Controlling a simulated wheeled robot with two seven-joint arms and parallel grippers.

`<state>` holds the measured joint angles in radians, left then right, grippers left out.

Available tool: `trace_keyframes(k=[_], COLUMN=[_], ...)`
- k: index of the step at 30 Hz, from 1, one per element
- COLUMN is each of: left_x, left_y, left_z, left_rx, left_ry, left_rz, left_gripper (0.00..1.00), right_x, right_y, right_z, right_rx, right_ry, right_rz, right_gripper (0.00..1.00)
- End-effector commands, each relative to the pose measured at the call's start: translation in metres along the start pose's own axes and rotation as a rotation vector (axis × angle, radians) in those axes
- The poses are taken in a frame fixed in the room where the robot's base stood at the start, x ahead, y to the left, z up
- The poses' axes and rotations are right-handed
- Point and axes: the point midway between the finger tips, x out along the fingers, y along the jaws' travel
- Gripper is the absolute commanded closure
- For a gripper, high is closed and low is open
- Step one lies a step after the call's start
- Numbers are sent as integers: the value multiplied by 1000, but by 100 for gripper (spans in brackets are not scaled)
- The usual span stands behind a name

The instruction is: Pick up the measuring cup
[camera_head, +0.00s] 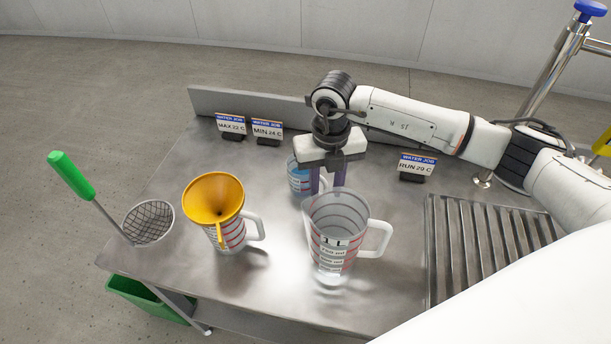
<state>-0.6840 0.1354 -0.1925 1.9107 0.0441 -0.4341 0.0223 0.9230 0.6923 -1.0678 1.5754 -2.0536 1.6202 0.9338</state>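A large clear measuring cup (332,242) with red markings and a white handle on its right stands upright near the front middle of the steel table. A second measuring cup (231,236) stands to its left with a yellow funnel (212,200) in its top. A smaller cup with blue liquid (298,179) stands farther back, partly hidden by my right gripper. My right gripper (328,184) points down just behind the large cup's rim and beside the blue cup. Its fingers are apart with a gap between them; whether they touch either cup cannot be told. My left gripper is not in view.
A sieve with a green handle (72,176) is at the left edge of the steel table (270,285). A ribbed drain area (480,240) lies right; a green bin (150,300) is below.

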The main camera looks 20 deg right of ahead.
Motion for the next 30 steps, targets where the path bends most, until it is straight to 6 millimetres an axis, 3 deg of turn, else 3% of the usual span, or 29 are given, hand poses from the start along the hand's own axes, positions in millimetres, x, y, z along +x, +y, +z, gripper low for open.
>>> trace_keyframes(k=[3,10,15,16,30], left_x=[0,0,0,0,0], left_y=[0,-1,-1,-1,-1], left_z=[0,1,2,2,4], left_rx=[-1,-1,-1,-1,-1], left_ry=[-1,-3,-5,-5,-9], left_rz=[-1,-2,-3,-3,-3], left_gripper=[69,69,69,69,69], right_x=[10,11,11,11,4], right_y=[0,0,0,0,0], right_z=[0,0,0,0,1], right_rx=[0,-1,0,0,0], right_ry=[0,-1,-1,-1,-4], right_rz=[0,0,0,0,2], right_gripper=[70,70,98,100,100])
